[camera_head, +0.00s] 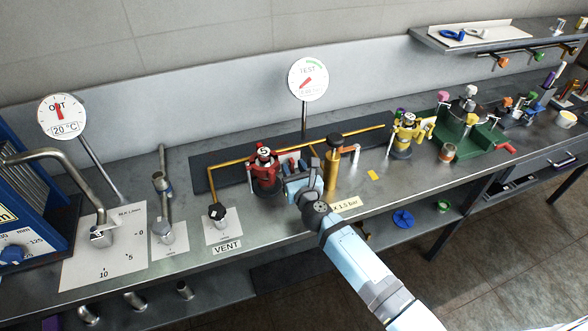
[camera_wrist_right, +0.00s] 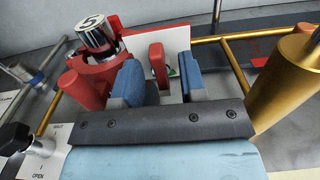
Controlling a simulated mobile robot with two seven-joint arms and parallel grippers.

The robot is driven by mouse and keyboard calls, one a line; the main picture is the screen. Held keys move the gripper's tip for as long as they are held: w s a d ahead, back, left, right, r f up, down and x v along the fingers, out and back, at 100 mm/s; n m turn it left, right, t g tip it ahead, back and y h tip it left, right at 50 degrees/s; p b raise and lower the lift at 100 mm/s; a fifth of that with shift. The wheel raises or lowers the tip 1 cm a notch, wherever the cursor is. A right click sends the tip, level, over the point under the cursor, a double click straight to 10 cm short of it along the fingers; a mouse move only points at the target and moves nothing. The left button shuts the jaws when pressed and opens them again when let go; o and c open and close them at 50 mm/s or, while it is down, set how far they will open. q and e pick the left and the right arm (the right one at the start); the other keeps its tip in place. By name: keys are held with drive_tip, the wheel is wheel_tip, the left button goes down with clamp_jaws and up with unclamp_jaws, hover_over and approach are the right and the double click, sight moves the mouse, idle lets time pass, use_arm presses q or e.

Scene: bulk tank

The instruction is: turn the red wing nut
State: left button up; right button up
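The red wing nut (camera_wrist_right: 158,63) shows in the right wrist view as a narrow upright red wing in front of a white plate. My right gripper (camera_wrist_right: 161,80) is open. Its two blue pads stand on either side of the wing, with a visible gap on both sides. The wing nut is mostly hidden there. My left gripper is not in view.
A brass cylinder (camera_wrist_right: 285,85) stands close right of my right gripper. A black-knobbed valve (camera_wrist_right: 20,138) is at lower left in that view. Brass pipe (camera_head: 228,163) runs behind the clamp. A yellow clamp (camera_head: 404,138) stands further right on the steel bench.

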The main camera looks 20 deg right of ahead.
drive_tip(key=shift+c, duration=0.4)
clamp_jaws()
drive_tip(key=shift+n, duration=0.3)
drive_tip(key=n+p, duration=0.1)
drive_tip(key=n, duration=0.1)
drive_tip(key=shift+a+r+n+p, duration=0.1)
drive_tip(key=shift+n+p, duration=0.25)
drive_tip(key=shift+n, duration=0.05)
drive_tip(key=n+p, duration=0.1)
drive_tip(key=n, duration=0.3)
drive_tip(key=shift+n+p, duration=0.3)
drive_tip(key=n, duration=0.2)
drive_tip(key=n+p, duration=0.1)
drive_tip(key=n, duration=0.2)
drive_tip(key=shift+a+f, duration=0.15)
drive_tip(key=shift+f, duration=0.05)
drive_tip(key=shift+f+n+p, duration=0.15)
drive_tip(key=shift+n+p, duration=0.6)
drive_tip(key=shift+n, duration=1.65)
